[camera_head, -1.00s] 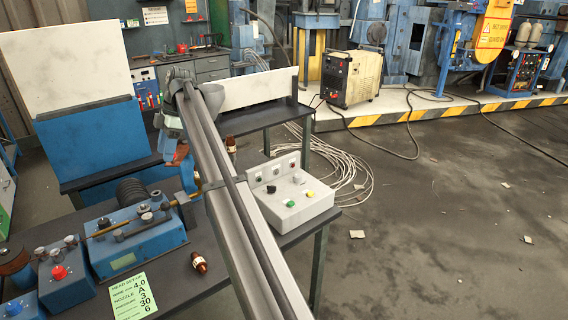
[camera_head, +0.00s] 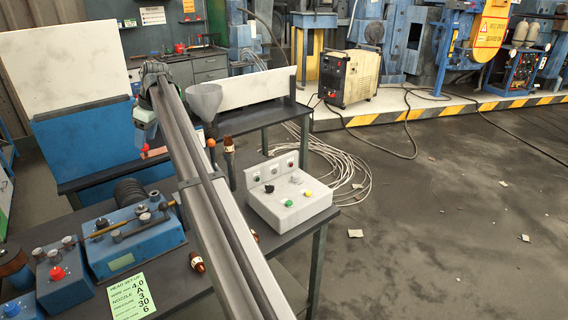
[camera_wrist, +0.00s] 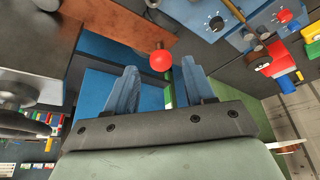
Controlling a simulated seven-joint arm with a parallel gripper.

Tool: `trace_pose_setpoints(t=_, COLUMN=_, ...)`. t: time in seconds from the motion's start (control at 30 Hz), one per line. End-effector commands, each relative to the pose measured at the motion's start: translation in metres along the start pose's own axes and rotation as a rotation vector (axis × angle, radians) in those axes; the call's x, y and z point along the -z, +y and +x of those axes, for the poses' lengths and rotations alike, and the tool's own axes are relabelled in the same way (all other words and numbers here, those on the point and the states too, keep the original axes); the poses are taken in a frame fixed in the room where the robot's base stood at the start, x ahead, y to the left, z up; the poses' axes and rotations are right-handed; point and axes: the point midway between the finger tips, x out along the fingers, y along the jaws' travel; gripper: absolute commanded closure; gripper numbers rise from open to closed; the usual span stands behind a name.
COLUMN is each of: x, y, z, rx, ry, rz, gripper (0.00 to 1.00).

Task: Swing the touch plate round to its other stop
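A copper-coloured plate (camera_wrist: 115,32), seemingly the touch plate, shows at the upper left of the wrist view. A small part of what looks like the same plate (camera_head: 155,153) shows left of my arm in the head view; my arm hides the rest. A red ball knob (camera_wrist: 161,60) is beyond the fingertips in the wrist view, near the plate's right end; I cannot tell whether it is joined to it. My gripper (camera_wrist: 161,72) is open, its two blue fingers apart with nothing held between them. The ball appears between their tips, with no clear contact.
A blue machine unit (camera_head: 140,235) with knobs stands on the dark bench, left of my arm. A grey funnel (camera_head: 205,100), a brown bottle (camera_head: 229,160) and a white control box (camera_head: 290,200) are to its right. A blue board (camera_head: 85,140) stands behind.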

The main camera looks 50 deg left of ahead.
Motion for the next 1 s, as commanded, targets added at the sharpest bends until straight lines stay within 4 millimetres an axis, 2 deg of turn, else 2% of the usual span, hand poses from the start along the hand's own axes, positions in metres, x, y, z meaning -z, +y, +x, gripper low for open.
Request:
trace_pose_setpoints(t=0.1, x=0.001, y=-0.001, z=-0.021, rx=0.001, ry=0.001, rz=-0.002, gripper=0.46)
trace_pose_setpoints(t=0.7, x=0.001, y=0.000, z=-0.117, rx=0.002, ry=0.001, rz=-0.004, gripper=0.46)
trace_pose_setpoints(t=0.73, x=-0.001, y=0.000, z=-0.120, rx=0.002, ry=0.000, rz=-0.003, gripper=0.46)
trace_pose_setpoints(t=1.0, x=-0.044, y=0.017, z=-0.107, rx=-0.012, ry=-0.009, rz=0.059, gripper=0.46)
